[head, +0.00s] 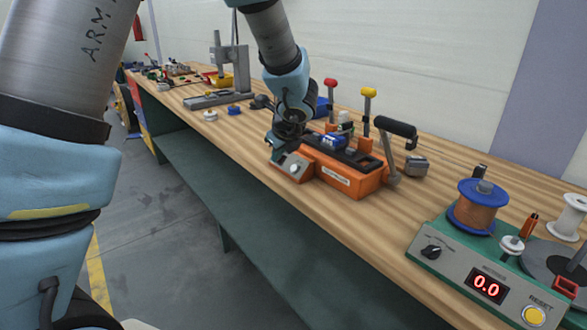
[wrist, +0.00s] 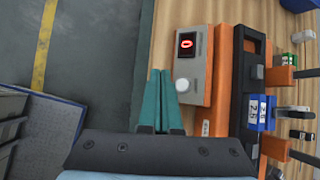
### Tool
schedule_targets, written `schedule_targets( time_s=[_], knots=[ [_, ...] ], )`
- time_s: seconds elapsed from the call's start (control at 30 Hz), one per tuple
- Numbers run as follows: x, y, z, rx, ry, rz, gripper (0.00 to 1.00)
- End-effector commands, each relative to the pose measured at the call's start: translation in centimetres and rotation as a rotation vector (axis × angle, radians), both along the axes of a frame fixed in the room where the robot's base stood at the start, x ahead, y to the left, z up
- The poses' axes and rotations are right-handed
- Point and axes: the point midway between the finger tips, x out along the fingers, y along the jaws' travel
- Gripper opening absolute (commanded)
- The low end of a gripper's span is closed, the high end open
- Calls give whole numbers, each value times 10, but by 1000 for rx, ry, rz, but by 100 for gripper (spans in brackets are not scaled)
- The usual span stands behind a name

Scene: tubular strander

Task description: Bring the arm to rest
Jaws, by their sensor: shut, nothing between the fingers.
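My gripper shows in the wrist view (wrist: 164,76) with its two teal fingers together and nothing between them. In the head view my gripper (head: 274,146) hangs at the front left end of an orange machine (head: 343,177), by its grey control panel (head: 293,166). The wrist view shows the fingertips beside the grey panel (wrist: 192,62), over the bench's front edge side. The panel has a small red-lit display and a white knob. I cannot tell whether the fingers touch the panel. My arm is stretched out over the bench.
The wooden bench (head: 235,130) holds a grey press stand (head: 230,75) at the back. A green unit (head: 455,262) reading 0.0 with a copper wire spool (head: 476,212) stands at the front right. Floor in front is clear.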

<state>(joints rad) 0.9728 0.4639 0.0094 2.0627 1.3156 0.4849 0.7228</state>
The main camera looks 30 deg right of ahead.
Motion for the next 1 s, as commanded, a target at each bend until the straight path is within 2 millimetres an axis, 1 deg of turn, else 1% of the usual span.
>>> schedule_targets(
  time_s=[0.33,0.4,0.47,0.57,0.6,0.67,0.7,0.77,0.8,0.87,0.9,1.0],
  knots=[
    [0,1,0,-1,1,3,0],
    [3,8,0,-11,9,34,0],
    [7,23,1,-35,27,101,0],
    [14,72,1,-115,85,323,0],
    [16,98,1,-162,114,451,0],
    [14,142,1,-247,160,677,0],
    [11,172,1,-311,189,842,0],
    [0,212,0,-409,227,1092,0],
    [-8,236,0,-476,246,1257,0],
    [-23,269,0,-577,268,1504,0],
    [-34,288,0,-644,279,1663,0],
    [-58,322,1,-801,290,2017,0]
  ],
)
